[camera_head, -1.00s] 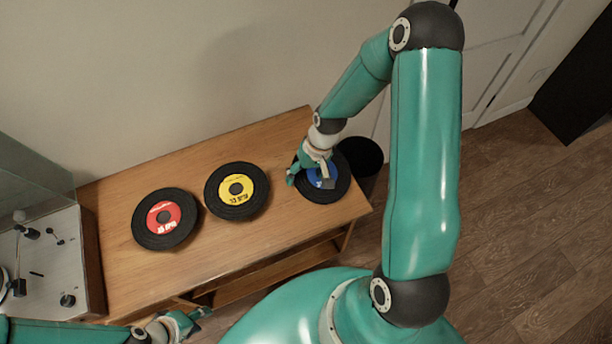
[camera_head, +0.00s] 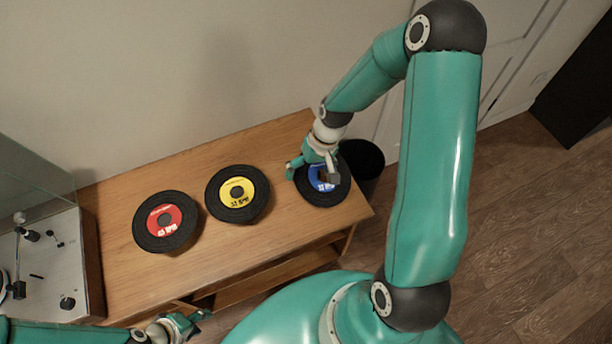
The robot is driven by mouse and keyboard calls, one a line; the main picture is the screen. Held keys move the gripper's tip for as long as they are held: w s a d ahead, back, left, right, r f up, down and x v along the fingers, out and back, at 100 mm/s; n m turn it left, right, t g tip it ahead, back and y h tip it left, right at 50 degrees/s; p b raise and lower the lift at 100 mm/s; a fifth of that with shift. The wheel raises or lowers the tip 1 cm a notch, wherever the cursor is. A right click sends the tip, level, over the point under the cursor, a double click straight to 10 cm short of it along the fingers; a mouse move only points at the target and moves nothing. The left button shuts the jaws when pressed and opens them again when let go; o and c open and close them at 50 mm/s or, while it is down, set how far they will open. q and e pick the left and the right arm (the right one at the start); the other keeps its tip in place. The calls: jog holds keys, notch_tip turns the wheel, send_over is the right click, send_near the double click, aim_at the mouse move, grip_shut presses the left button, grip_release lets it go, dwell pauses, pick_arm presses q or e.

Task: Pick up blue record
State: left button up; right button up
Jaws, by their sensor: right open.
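The blue record (camera_head: 318,197), black with a blue label, lies flat at the right end of the wooden table. My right gripper (camera_head: 311,176) is over it with its fingers spread apart, covering the upper part of the record and some of its label. I cannot tell whether the fingers touch the record. My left gripper (camera_head: 184,326) is low at the front edge of the table, partly cut off by the bottom of the picture, away from the records. Whether it is open is unclear.
A yellow-label record (camera_head: 237,212) and a red-label record (camera_head: 165,238) lie on the wooden table (camera_head: 120,280) to the left. A record player (camera_head: 50,262) with a clear lid stands at the far left. A black bin (camera_head: 363,159) is beside the table's right end.

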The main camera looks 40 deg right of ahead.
aim_at(316, 176)
jog(key=w+v, duration=0.1)
jog(key=v, duration=0.7)
jog(key=shift+s+r, duration=0.4)
jog(key=shift+s, duration=0.15)
jog(key=shift+d, duration=0.15)
